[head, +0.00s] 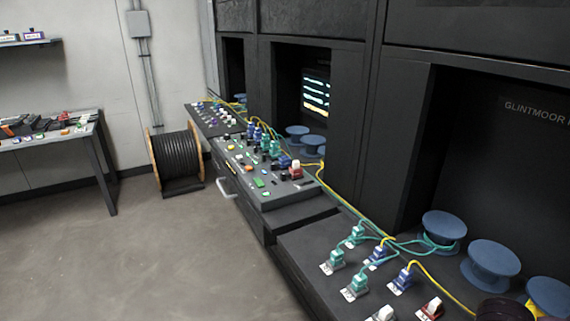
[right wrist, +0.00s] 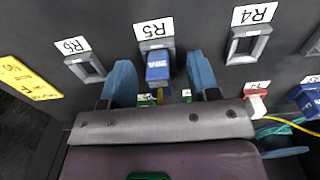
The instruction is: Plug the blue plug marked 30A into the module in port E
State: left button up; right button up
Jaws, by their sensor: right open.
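A blue plug (right wrist: 158,72) with small white print that I cannot read surely sits at the socket labelled R5 (right wrist: 155,31) in the right wrist view. My right gripper (right wrist: 159,62) is open, with one blue finger on each side of this plug. Gaps show between the fingers and the plug. A yellow label (right wrist: 28,77) at the left carries a letter that I cannot read surely. In the head view several blue plugs, such as one (head: 403,279) on the near bench, are too small to read. I cannot pick out port E. My left gripper is not in view.
Empty sockets R6 (right wrist: 88,68) and R4 (right wrist: 246,45) flank R5. A red and white plug (right wrist: 256,98) and another blue plug (right wrist: 308,100) stand to the right. Cables and blue spools (head: 443,226) line the back of the bench. A cable drum (head: 177,158) stands on the open floor.

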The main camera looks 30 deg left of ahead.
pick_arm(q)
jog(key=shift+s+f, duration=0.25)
pick_arm(e)
jog(key=shift+c, duration=0.6)
grip_shut()
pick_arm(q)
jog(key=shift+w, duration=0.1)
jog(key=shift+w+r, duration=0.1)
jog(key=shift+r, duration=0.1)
pick_arm(e)
jog(key=shift+r, duration=0.15)
